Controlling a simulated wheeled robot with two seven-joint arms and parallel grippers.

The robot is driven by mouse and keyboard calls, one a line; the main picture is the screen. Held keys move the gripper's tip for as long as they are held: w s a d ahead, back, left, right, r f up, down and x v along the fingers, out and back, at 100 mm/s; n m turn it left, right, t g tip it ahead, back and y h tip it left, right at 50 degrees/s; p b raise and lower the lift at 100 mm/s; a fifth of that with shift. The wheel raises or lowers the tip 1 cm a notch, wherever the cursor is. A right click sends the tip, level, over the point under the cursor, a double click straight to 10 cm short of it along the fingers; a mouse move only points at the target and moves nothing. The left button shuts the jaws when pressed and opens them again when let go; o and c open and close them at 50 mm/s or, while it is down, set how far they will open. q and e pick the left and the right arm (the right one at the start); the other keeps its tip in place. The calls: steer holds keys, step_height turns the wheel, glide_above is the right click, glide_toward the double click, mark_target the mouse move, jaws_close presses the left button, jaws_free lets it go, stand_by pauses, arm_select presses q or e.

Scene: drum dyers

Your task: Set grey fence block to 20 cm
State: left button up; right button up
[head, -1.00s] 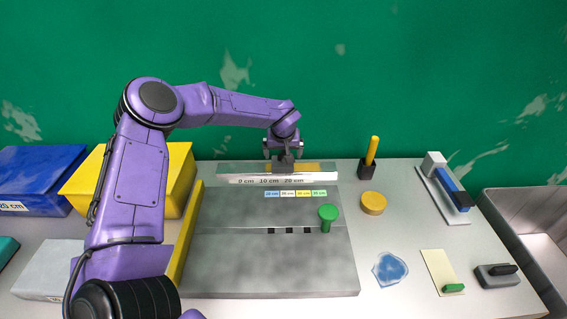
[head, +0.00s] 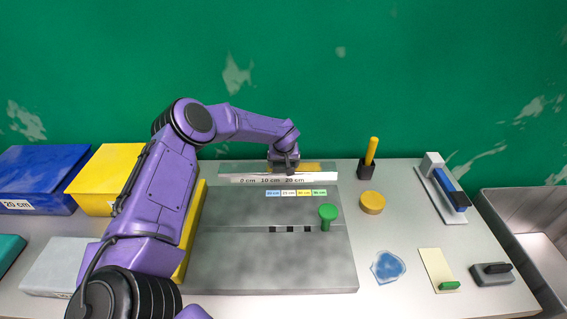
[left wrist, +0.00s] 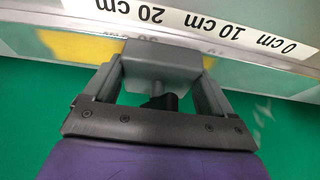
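The grey fence block (left wrist: 160,65) sits on the metal fence rail at the back of the table, close to the 20 cm mark (left wrist: 145,13). In the left wrist view it lies slightly to the 10 cm side of that mark. My left gripper (head: 284,167) is down at the rail, with a finger on either side of the block. It also shows in the left wrist view (left wrist: 160,75). I see no clear gap beside the block, but cannot tell if the fingers grip it. In the head view the gripper mostly hides the block. My right gripper is not in view.
A grey board (head: 265,262) with a green knob (head: 328,213) lies before the rail (head: 232,169). A yellow box (head: 95,185) and a blue box (head: 38,175) stand left. An orange round piece (head: 372,202) and a yellow-handled tool (head: 371,152) are right of the rail.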

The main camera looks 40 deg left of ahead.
arm_select(q)
steer(key=shift+w+d+f+b, duration=0.25)
steer(key=shift+d+b, duration=0.05)
steer(key=shift+b, duration=0.05)
steer(key=shift+w+d+b, duration=0.25)
steer(key=shift+d+b, duration=0.05)
steer(key=shift+w+d+r, duration=0.1)
steer(key=shift+d+r, duration=0.05)
steer(key=shift+r, duration=0.05)
steer(key=o, duration=1.1)
steer(key=shift+o, duration=1.1)
steer(key=b+v, duration=0.1)
steer(key=v, duration=0.9)
steer(key=shift+r+b, duration=0.2)
steer(key=shift+b, duration=0.1)
steer(key=shift+r, duration=0.1)
